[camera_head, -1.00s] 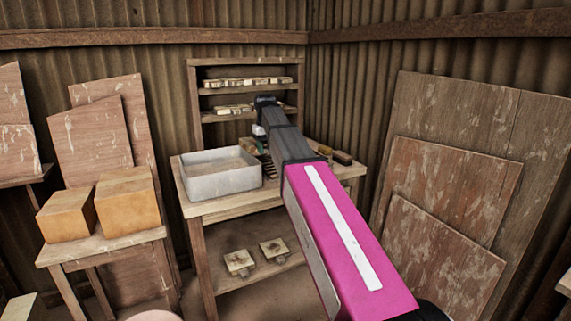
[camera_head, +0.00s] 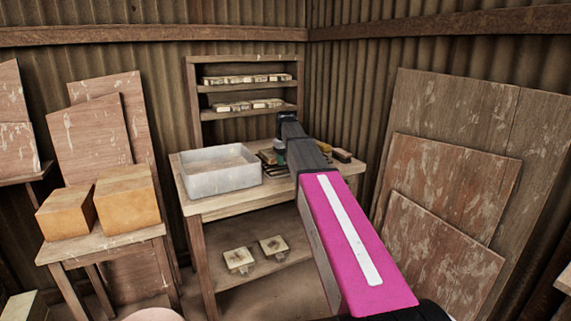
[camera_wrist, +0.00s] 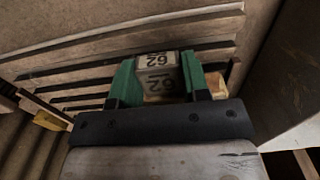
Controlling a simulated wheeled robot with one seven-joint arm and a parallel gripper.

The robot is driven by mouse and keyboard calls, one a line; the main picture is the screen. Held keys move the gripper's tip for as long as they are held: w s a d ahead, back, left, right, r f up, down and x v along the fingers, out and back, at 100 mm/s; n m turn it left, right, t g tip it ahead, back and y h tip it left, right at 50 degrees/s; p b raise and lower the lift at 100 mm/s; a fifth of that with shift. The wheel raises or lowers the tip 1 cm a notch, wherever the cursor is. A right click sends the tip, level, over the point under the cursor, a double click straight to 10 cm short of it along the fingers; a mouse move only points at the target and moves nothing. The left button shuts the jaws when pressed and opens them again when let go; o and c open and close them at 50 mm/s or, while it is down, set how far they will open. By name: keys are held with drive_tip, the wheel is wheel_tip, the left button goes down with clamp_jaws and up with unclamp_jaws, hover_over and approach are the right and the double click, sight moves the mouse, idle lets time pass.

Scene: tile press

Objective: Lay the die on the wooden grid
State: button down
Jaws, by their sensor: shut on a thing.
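The die (camera_wrist: 158,72) is a small pale block with a dark "62" on its faces, held between green fingers in the wrist view. My gripper (camera_wrist: 165,80) is shut on it. The wooden grid (camera_wrist: 75,72) is a row of parallel slats with dark gaps, behind and below the die in that view. Any gap between die and grid is hard to judge. In the head view, my gripper (camera_head: 280,150) is small over the back of the bench, and my arm hides much of the grid (camera_head: 268,156).
Dark brush-like items (camera_head: 342,155) lie at the bench's right. A shelf rack (camera_head: 192,105) with tiles stands behind. Two plates with fittings (camera_head: 238,260) lie on the lower shelf.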

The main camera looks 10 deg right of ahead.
drive_tip(key=shift+f, duration=0.65)
drive_tip(key=c, duration=0.6)
unclamp_jaws()
drive_tip(key=shift+f, duration=0.15)
wheel_tip(320, 180, up, 12)
